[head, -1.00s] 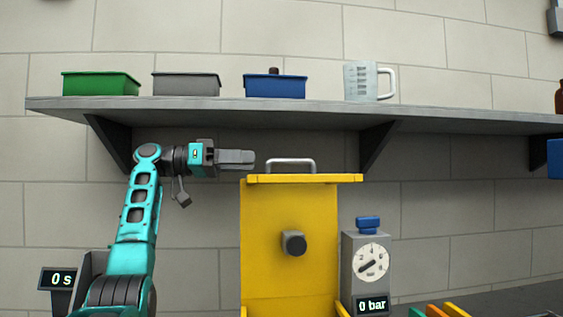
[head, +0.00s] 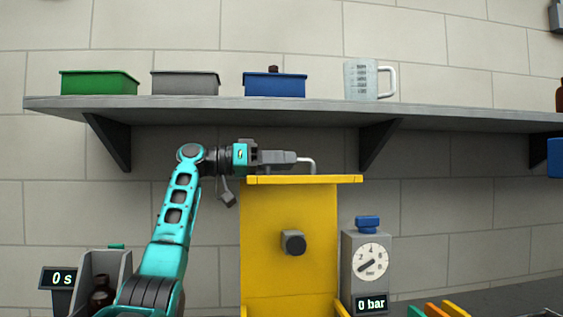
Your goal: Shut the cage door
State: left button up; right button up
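The yellow cage (head: 270,215) stands at centre, with a dark knob (head: 293,243) on its upright face. A yellow ledge (head: 330,179) runs along its top. A grey bar handle (head: 313,166) rises above this ledge; I take these as parts of the door, but how far open it is I cannot tell. My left gripper (head: 292,158) is level with the handle, fingers pointing right, and covers the handle's left part. Whether it touches the handle or is in front of it does not show. The finger gap is not visible from this side. My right gripper is out of view.
A grey shelf (head: 220,109) crosses above, holding green (head: 98,83), grey (head: 185,84) and blue (head: 274,85) bins and a measuring jug (head: 361,80). A gauge box (head: 352,251) reading 0 bar stands just right of the cage. A timer (head: 58,279) stands at left.

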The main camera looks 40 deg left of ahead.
pick_arm(q)
grip_shut()
dwell(0.4)
